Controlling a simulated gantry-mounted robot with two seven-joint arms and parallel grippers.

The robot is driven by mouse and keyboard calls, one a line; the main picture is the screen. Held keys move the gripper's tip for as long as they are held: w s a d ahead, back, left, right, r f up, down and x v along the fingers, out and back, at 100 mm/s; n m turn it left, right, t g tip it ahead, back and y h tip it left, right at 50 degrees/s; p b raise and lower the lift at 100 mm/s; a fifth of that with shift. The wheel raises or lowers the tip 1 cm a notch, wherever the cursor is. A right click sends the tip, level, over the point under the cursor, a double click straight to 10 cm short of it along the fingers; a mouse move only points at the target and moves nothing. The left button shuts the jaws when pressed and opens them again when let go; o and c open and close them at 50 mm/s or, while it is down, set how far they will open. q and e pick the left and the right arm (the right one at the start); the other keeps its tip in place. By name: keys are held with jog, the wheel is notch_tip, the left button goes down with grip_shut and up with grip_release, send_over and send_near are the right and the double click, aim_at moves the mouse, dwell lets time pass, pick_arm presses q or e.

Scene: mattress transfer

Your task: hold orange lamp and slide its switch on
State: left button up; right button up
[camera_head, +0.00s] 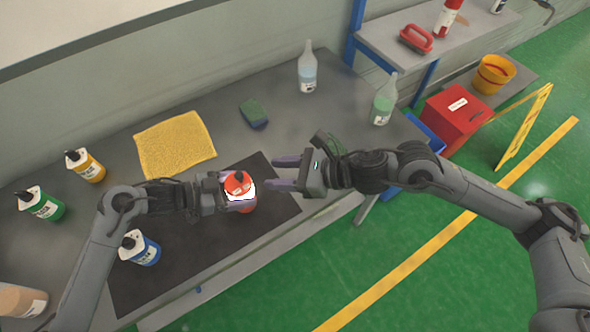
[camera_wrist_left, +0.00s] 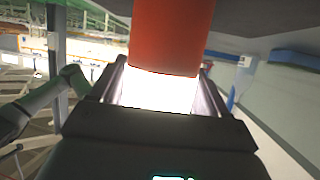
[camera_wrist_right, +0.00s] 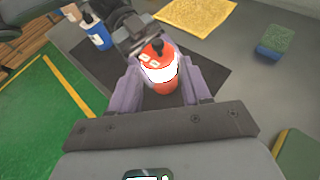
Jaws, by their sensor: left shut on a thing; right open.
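The orange lamp (camera_head: 238,183) has a bright white band and a small dark piece on its top end. My left gripper (camera_head: 240,196) is shut on it over the black mat (camera_head: 275,190). In the left wrist view the lamp (camera_wrist_left: 172,35) stands between the fingers, which grip beside its glaring white band. My right gripper (camera_head: 272,174) is open and empty just right of the lamp, its fingers pointing at it. In the right wrist view the lamp (camera_wrist_right: 158,62) shows ahead between the open fingers, with the dark piece (camera_wrist_right: 157,44) on top. I cannot tell the switch's position.
A yellow cloth (camera_head: 175,145) and a green sponge (camera_head: 254,114) lie behind on the grey table. Blue (camera_head: 140,248), green (camera_head: 40,203) and yellow (camera_head: 86,165) bottles stand left. Clear bottles (camera_head: 307,70) stand at the back right. A red box (camera_head: 455,115) is beyond the table.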

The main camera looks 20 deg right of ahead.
jog(key=shift+v, duration=1.85)
pick_arm(q)
jog(key=o, duration=1.4)
jog(key=shift+c, duration=0.2)
jog(key=shift+a, duration=0.1)
